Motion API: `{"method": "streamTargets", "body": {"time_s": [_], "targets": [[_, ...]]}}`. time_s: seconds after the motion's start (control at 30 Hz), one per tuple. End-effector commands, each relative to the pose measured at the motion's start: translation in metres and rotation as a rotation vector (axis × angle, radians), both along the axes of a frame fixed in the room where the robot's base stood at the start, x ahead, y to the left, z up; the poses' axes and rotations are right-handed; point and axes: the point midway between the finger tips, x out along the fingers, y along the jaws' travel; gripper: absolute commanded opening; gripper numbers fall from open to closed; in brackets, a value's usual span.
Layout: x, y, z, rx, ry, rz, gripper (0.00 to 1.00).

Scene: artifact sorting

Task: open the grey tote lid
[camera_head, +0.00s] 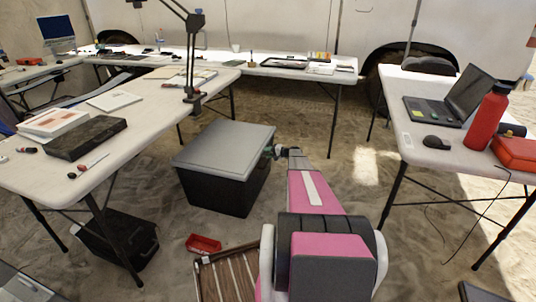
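The grey tote (222,188) stands on the sandy floor between the tables. It has a dark body and a flat grey lid (228,146), which lies level on top and looks closed. My pink and dark arm reaches forward from the bottom of the view. My gripper (270,151) is at the lid's right edge, touching it or very close. The fingers are small and partly hidden, so their opening does not show clearly.
A white table (150,110) with books and a dark box (85,138) stands left. Another table (410,140) at right holds a laptop (455,97) and a red bottle (486,117). A red tray (203,244) and a slatted wooden crate (228,277) lie in front of the tote.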

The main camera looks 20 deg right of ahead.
Motion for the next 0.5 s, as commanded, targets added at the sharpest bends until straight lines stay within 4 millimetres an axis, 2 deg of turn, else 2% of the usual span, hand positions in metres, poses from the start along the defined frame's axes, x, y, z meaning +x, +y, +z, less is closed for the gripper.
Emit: {"method": "streamTargets", "body": {"time_s": [0.3,0.33,0.43,0.5], "targets": [[0.0018,0.0023,-0.0005,0.000,0.000,0.000,0.37],[0.0017,0.0023,-0.0005,0.000,0.000,0.000,0.33],[0.0016,0.0023,-0.0004,0.000,0.000,0.000,0.01],[0.0017,0.0022,-0.0005,0.000,0.000,0.000,0.00]]}}
